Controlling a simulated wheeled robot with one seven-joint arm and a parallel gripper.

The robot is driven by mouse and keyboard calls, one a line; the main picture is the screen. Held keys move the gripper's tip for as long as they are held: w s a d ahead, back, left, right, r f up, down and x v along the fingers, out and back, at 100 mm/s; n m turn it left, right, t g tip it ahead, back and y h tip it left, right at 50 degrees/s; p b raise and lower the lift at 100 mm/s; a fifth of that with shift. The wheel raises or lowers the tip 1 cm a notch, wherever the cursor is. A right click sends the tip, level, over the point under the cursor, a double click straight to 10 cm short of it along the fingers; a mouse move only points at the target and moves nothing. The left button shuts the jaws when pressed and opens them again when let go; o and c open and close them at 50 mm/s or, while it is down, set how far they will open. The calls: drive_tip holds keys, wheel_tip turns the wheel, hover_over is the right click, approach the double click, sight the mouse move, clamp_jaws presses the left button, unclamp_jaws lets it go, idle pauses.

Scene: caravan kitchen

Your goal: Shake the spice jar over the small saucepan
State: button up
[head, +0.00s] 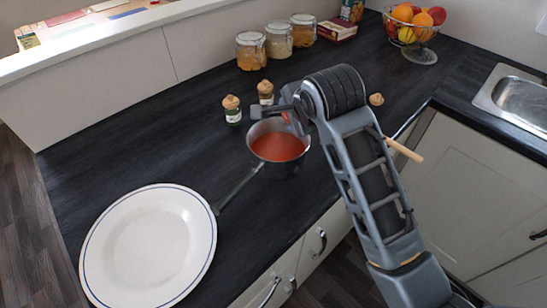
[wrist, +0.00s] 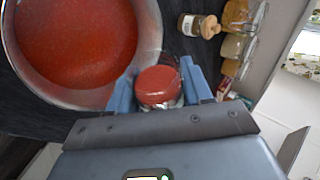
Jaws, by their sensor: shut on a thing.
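The small saucepan (head: 252,142) stands on the dark counter, full of red sauce, its long handle pointing to the lower left. My gripper (head: 275,113) is just above its far rim. In the wrist view my gripper (wrist: 159,88) is shut on the spice jar (wrist: 158,86), a clear jar with red contents showing at its round end. The jar is beside the saucepan's rim (wrist: 98,98) in that view. Whether its end is open, I cannot tell. In the head view the jar is mostly hidden by my gripper.
Two cork-topped jars (head: 232,110) (head: 265,93) stand behind the saucepan. A cork top (head: 376,99) shows right of my arm. A large white plate (head: 148,245) lies front left. Storage jars (head: 250,51), a fruit bowl (head: 418,52) and a sink (head: 515,98) are farther back.

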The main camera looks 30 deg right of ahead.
drive_tip(key=shift+r+n+h, duration=0.25)
drive_tip(key=shift+n+h, duration=0.05)
drive_tip(key=shift+h, duration=0.2)
idle(5.6)
drive_tip(key=y, duration=0.1)
drive_tip(key=m+y, duration=0.1)
drive_tip(key=y, duration=0.1)
drive_tip(key=shift+f+m, duration=0.3)
drive_tip(key=shift+f+m+g+y, duration=0.15)
drive_tip(key=shift+m+g+y, duration=0.15)
drive_tip(key=shift+y, duration=0.5)
drive_tip(key=shift+a+f+m+y, duration=0.2)
drive_tip(key=shift+m+y, duration=0.3)
drive_tip(key=shift+y, duration=0.4)
drive_tip(key=shift+g, duration=0.3)
